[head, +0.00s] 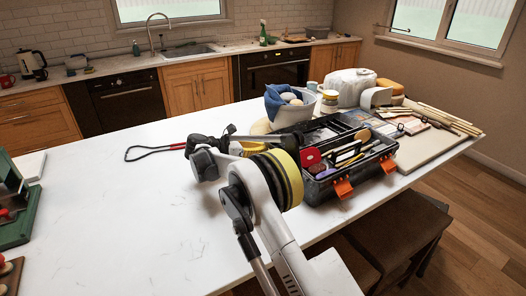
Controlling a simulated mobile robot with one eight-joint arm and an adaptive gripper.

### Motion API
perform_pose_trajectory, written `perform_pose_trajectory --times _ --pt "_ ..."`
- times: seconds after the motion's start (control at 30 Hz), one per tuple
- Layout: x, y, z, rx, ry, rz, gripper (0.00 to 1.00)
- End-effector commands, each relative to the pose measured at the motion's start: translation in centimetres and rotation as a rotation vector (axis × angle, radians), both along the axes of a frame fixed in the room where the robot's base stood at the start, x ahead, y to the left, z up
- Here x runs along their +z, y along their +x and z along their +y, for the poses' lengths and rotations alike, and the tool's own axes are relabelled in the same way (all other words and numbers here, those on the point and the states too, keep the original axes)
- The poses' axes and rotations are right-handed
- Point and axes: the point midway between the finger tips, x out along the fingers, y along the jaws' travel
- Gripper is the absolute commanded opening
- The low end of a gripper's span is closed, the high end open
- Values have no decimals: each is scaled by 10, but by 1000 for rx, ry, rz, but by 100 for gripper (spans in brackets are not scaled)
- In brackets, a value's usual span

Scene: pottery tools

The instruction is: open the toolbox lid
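The toolbox (318,190) is a dark box with orange latches on its front, standing on the white counter right of the middle. Tools show inside its front part, and a dark compartmented section (322,133) lies at its back. I cannot tell whether that section is a raised lid or a tray. My gripper (238,141) is a dark shape just left of the toolbox, partly behind my own arm with its yellow and black bands. Its fingertips are not clear, so I cannot tell if it is open, or whether it touches the box.
A loop with a red part (176,147) lies left of my gripper. A white container with blue cloth (284,98) and a white bag (350,87) stand behind the toolbox. A board with wooden tools (425,150) is at right. The left counter is largely clear.

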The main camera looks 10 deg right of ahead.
Motion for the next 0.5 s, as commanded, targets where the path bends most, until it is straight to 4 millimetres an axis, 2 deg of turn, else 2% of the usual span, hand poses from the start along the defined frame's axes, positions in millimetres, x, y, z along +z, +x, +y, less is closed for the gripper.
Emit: perform_pose_trajectory --times 0.5 --pt "73 10 3 0 143 -417 0"
